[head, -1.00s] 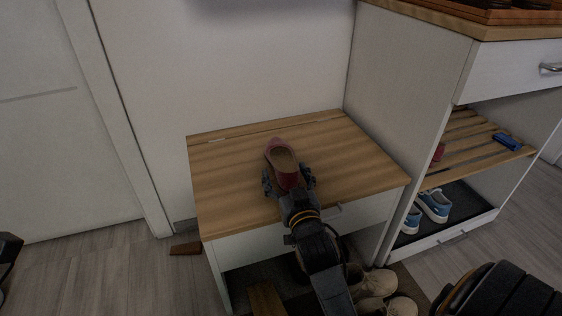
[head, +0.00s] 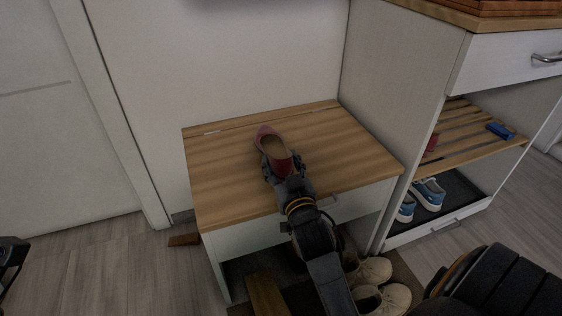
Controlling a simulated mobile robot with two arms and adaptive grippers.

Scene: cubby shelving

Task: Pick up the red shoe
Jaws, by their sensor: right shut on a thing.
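The red shoe (head: 268,137) is a low slip-on with a tan inside. It is at the wooden top of the low bench (head: 225,180), its toe pointing to the back left. My right gripper (head: 283,166) is shut on the heel end of the red shoe. The fingers sit on both sides of the heel. I cannot tell whether the shoe touches the bench top or is slightly above it. Only a dark edge of my left arm shows at the far left; its gripper cannot be made out.
A taller white cabinet (head: 400,90) stands right of the bench. Its slatted shelf (head: 470,140) holds a blue item (head: 500,130) and another red item (head: 432,142). Blue shoes (head: 428,194) stand below. Beige shoes (head: 372,271) are on the floor by the bench. The bench top is otherwise clear.

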